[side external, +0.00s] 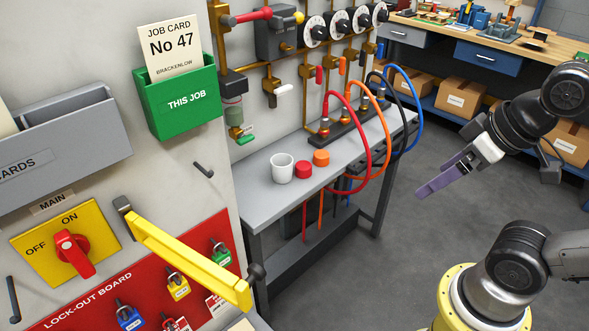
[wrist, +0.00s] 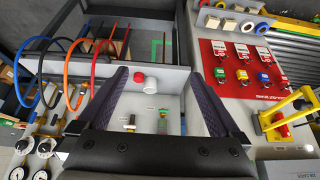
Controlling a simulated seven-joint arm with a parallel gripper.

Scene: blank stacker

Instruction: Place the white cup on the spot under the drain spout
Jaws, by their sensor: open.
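The white cup (side external: 282,168) stands upright on the grey bench, left of a red cap (side external: 304,169) and an orange cap (side external: 321,157). In the wrist view the cup (wrist: 152,83) appears between the fingers but beyond them. A brass drain valve with a green handle (side external: 245,133) hangs on the wall above the bench's left end; I take it for the drain spout. I cannot make out a marked spot beneath it. My gripper (side external: 425,189) is open and empty, in the air right of the bench and well apart from the cup. Its fingers also show in the wrist view (wrist: 157,75).
The grey bench (side external: 258,200) has free room around the cup. Red, orange, black and blue hoses (side external: 368,130) loop over its right side from a manifold. A yellow bar (side external: 190,262) sticks out at the front left. A green card holder (side external: 182,103) hangs on the wall.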

